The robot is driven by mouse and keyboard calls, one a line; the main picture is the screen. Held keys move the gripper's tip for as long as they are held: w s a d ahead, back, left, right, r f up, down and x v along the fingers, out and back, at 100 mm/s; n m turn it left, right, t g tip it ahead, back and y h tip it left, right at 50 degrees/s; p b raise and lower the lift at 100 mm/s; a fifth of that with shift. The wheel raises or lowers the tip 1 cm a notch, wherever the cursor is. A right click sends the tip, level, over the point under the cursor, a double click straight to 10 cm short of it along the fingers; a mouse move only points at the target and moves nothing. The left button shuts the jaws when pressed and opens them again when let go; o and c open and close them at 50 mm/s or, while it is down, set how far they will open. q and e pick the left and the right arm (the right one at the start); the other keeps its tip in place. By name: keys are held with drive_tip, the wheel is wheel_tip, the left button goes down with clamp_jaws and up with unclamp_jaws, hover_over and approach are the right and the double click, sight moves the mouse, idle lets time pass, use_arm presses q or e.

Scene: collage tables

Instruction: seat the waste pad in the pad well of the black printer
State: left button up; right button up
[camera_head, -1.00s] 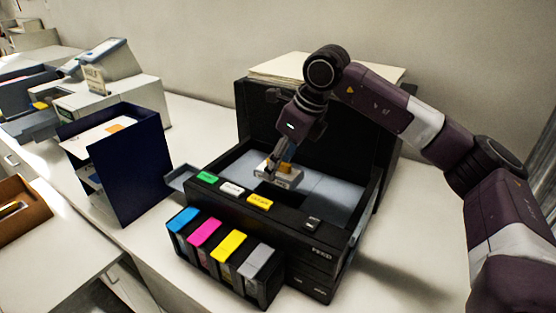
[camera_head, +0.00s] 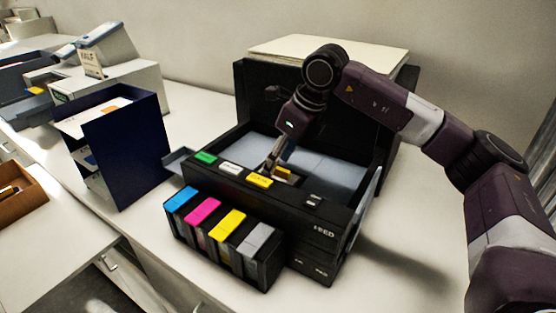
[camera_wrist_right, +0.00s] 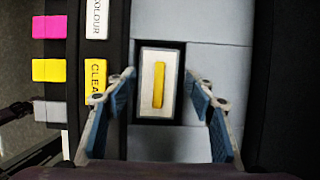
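The waste pad (camera_wrist_right: 146,88) is a pale block with a yellow grip bar along its top. In the right wrist view it lies within the dark pad well (camera_wrist_right: 157,121), square to it, with dark gaps at its edges. How deep it sits is hard to tell. In the head view the pad (camera_head: 284,173) shows partly behind the front panel of the black printer (camera_head: 300,211). My right gripper (camera_head: 273,167) is over the well; in the wrist view its fingers (camera_wrist_right: 166,88) stand apart on either side of the pad, with gaps to it. My left gripper is out of view.
The printer's raised lid (camera_head: 257,107) stands behind my right wrist. Ink cartridges (camera_head: 224,233) line the printer's front left. A dark blue folder box (camera_head: 127,150) stands to the left. The table right of the printer is clear.

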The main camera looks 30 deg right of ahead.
drive_tip(key=shift+o, duration=0.8)
drive_tip(key=shift+s+r, duration=0.1)
drive_tip(key=shift+r, duration=0.05)
drive_tip(key=shift+v, duration=3.85)
drive_tip(key=shift+d, duration=0.1)
